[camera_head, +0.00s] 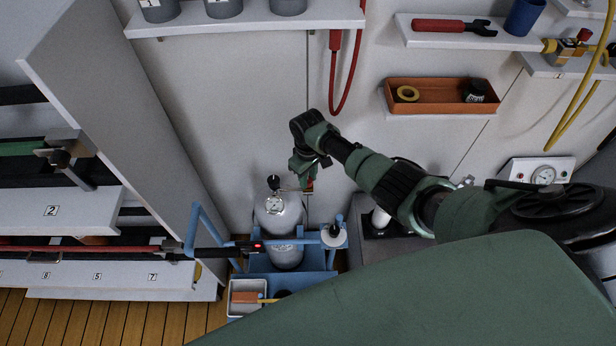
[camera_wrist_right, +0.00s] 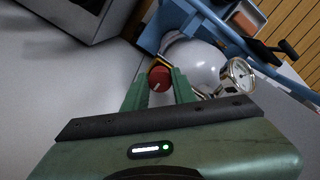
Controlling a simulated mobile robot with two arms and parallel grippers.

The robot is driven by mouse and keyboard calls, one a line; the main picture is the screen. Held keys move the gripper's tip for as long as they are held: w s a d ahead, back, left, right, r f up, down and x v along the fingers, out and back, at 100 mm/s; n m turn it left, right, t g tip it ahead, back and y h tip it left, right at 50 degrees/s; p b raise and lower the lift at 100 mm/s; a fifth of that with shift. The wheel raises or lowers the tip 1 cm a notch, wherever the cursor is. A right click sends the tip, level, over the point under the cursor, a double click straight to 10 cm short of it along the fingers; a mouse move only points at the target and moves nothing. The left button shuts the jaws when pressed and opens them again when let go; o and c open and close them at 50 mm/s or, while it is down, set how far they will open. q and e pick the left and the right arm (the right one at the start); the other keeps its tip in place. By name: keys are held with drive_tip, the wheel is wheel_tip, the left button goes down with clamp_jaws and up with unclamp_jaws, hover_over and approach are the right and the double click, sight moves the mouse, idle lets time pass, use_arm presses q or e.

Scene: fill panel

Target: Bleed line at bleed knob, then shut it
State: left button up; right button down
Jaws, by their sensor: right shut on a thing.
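The bleed knob is a small red knob (camera_wrist_right: 159,78) with a white mark on its face, on the fitting of a grey gas cylinder (camera_head: 283,232). My right gripper (camera_wrist_right: 157,88) is shut on the knob, with a green finger on each side of it. In the head view my right gripper (camera_head: 308,182) points down at the cylinder's right side, where a bit of red shows below it. A round gauge (camera_head: 274,206) sits on the cylinder top; it also shows in the right wrist view (camera_wrist_right: 238,77). My left gripper is not in view.
The cylinder stands in a blue cart (camera_head: 321,284) with a white bin (camera_head: 247,290) at its front. A tall grey panel (camera_head: 130,110) and shelves are at left. An orange tray (camera_head: 441,109) and a red hose (camera_head: 351,84) are on the wall behind.

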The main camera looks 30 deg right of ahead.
drive_tip(key=shift+w+r, duration=0.1)
drive_tip(key=shift+w, duration=0.05)
drive_tip(key=c, duration=1.1)
unclamp_jaws()
drive_tip(key=shift+c, duration=0.2)
wheel_tip(320, 180, up, 8)
drive_tip(key=shift+f, duration=0.1)
drive_tip(key=shift+f, duration=0.1)
